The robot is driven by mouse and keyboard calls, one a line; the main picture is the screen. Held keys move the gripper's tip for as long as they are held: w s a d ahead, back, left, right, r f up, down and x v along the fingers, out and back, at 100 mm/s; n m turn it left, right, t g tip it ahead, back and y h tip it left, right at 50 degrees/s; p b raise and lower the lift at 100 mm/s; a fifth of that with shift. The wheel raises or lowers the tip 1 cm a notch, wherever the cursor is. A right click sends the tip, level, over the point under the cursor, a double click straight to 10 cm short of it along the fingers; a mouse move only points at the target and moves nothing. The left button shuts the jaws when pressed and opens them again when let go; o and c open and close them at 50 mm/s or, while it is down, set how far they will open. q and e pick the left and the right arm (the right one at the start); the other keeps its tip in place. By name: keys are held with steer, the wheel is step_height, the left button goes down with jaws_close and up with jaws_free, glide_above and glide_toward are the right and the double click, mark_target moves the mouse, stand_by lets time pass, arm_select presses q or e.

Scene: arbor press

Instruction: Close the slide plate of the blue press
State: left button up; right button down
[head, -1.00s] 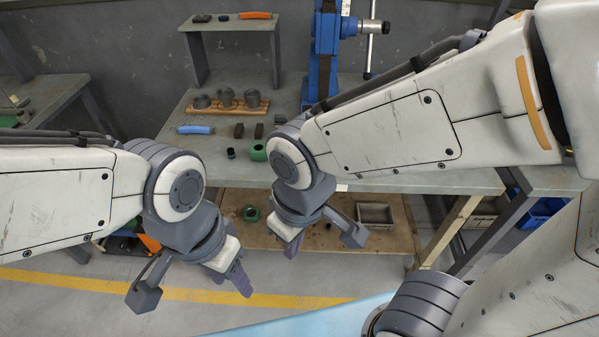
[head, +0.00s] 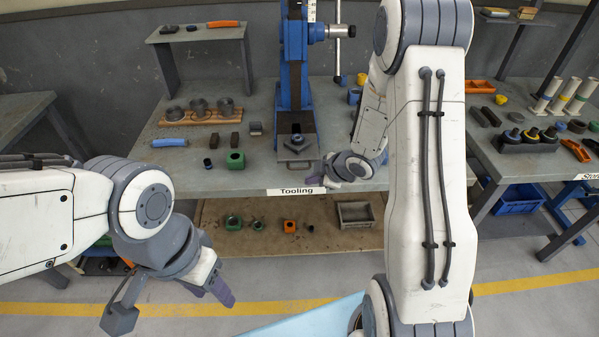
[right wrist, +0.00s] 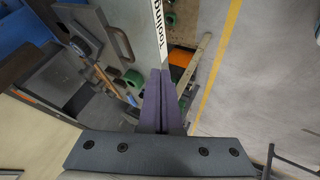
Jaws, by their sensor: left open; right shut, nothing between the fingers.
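The blue press (head: 294,65) stands at the back of the tooling table. Its slide plate (head: 297,154) sticks out at the foot of the press toward the table's front edge, with a dark star-shaped part (head: 297,143) on it. In the right wrist view the plate's bar handle (right wrist: 118,38) shows near the table edge. My right gripper (head: 313,182) is shut and empty, just in front of the plate at the table edge, apart from it as far as I can tell. Its purple fingers (right wrist: 160,95) lie together. My left gripper (head: 222,290) is open and empty, low in front of the table.
Left of the press are a wooden block with grey cylinders (head: 202,116), a blue-handled tool (head: 169,142) and a green block (head: 236,160). A lower shelf (head: 260,243) holds small parts and a grey bin (head: 356,214). Another table with tooling (head: 528,140) stands right.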

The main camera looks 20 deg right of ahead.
arm_select(q)
steer(key=shift+r+p, duration=1.7)
steer(key=shift+r, duration=0.05)
arm_select(e)
steer(key=w+f, duration=0.4)
steer(key=w, duration=0.4)
steer(key=shift+a+f, duration=0.3)
steer(key=shift+a, duration=0.15)
